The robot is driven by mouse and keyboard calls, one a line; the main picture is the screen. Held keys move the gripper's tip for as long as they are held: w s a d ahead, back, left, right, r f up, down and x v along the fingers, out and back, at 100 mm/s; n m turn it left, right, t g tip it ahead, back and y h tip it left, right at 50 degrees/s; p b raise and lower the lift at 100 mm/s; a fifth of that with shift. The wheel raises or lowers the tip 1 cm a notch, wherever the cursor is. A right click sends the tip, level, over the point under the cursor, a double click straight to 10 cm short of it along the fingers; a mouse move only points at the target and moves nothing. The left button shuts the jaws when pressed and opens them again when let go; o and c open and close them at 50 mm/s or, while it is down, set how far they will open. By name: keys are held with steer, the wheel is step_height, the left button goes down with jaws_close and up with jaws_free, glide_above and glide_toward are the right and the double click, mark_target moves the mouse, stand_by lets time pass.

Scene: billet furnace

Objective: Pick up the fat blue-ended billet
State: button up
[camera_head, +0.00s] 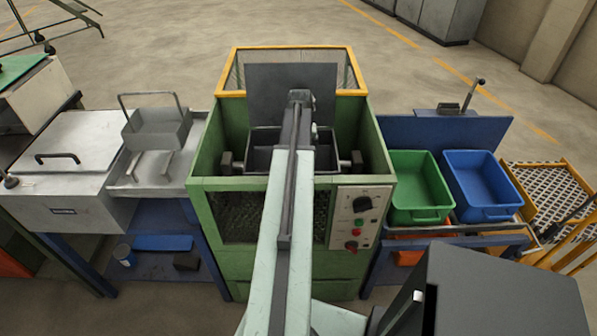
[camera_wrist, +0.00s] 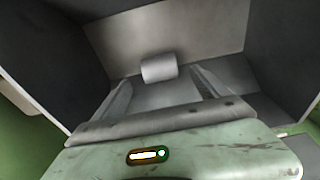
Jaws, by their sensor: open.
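In the wrist view a short plain grey cylinder, a billet (camera_wrist: 159,68), lies on the floor of a dark grey bin. No blue end shows on it, and I cannot tell its end colour. My gripper (camera_wrist: 160,88) is open, its two fingers spread either side of the line to the billet. The billet appears just beyond the fingertips, apart from them. In the head view my arm reaches over the green machine and hides the gripper and the billet.
The green machine (camera_head: 210,150) has a dark bin (camera_head: 262,137) with steep walls close around my gripper. A dark plate (camera_head: 265,85) stands behind it. Green tray (camera_head: 418,180) and blue tray (camera_head: 480,180) stand right; a metal basket (camera_head: 157,128) stands left.

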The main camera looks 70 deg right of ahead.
steer(key=f+b, duration=0.1)
steer(key=f, duration=0.1)
steer(key=f+b, duration=0.1)
steer(key=b, duration=0.1)
steer(key=d+f+b, duration=0.1)
steer(key=f+b, duration=0.1)
steer(key=shift+w+f, duration=0.2)
steer(key=shift+f, duration=0.15)
steer(key=shift+r, duration=0.15)
jaws_close()
